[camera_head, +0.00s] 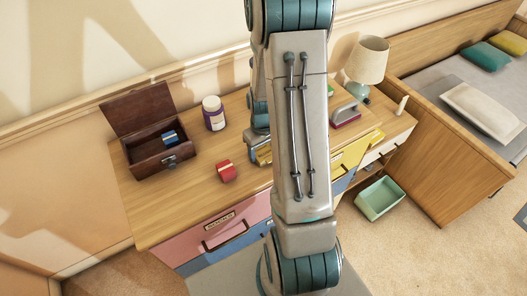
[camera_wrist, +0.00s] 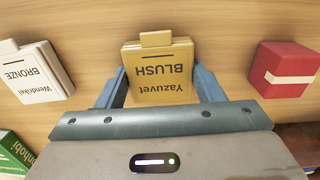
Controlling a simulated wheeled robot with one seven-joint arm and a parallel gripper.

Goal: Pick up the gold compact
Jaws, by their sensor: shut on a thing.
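The gold compact (camera_wrist: 158,72), a box marked "Yazuvet BLUSH", sits between the two blue-grey fingers of my gripper (camera_wrist: 162,82) in the wrist view. The fingers are shut on its sides. The lettering is upside down in that view. I cannot tell whether it touches the wooden top or hangs just above it. In the head view my arm hides most of the compact and gripper; a gold edge (camera_head: 263,154) shows left of the arm.
A red box with a pale band (camera_wrist: 286,69) lies right of the compact in the wrist view, and a white "Wendrikel BRONZE" box (camera_wrist: 33,75) lies left.

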